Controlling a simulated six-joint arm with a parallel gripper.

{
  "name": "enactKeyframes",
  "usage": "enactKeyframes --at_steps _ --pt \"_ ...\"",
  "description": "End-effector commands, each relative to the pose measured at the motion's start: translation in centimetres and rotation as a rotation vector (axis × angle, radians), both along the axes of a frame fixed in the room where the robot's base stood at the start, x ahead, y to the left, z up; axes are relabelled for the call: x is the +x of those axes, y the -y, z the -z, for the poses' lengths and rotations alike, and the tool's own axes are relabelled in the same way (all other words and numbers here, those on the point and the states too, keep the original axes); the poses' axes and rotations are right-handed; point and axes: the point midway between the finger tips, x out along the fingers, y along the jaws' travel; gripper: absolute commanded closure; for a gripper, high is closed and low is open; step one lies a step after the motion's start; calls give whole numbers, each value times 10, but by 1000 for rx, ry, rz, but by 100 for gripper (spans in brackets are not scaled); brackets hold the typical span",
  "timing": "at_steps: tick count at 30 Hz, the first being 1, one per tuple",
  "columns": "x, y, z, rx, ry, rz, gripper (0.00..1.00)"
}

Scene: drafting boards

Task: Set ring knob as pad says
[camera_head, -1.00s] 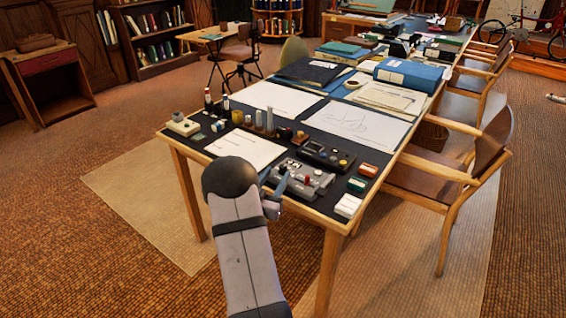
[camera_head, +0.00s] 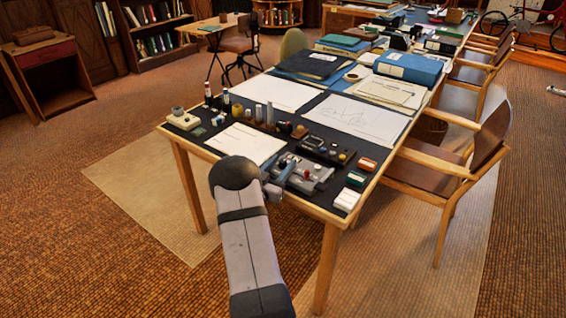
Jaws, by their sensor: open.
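My gripper (camera_head: 284,178) is open at the near edge of the table, beside and partly in front of a grey control box (camera_head: 314,174) with small knobs and a red part. A darker device (camera_head: 327,150) with a small display and a yellowish button lies just behind it. Another small cream unit with a round knob (camera_head: 182,119) stands at the table's left corner. I cannot tell which of these carries the ring knob. No pad is clearly identifiable; a white sheet (camera_head: 245,144) lies left of the grey box, its print too small to read. My arm hides part of the near edge.
Bottles and small cylinders (camera_head: 262,115) stand in a row behind the sheet. Small red, green and white boxes (camera_head: 356,180) lie right of the grey box. A blue binder (camera_head: 408,68) and papers lie farther back. A wooden chair (camera_head: 455,165) stands close on the right.

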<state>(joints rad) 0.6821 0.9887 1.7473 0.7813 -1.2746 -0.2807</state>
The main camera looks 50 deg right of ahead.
Motion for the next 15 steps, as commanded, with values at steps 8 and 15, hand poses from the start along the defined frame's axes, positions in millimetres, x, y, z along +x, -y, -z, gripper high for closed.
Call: enactKeyframes --at_steps 8,15 --pt "1 12 0 0 -1 1 60" --pt "1 12 0 0 -1 0 72"
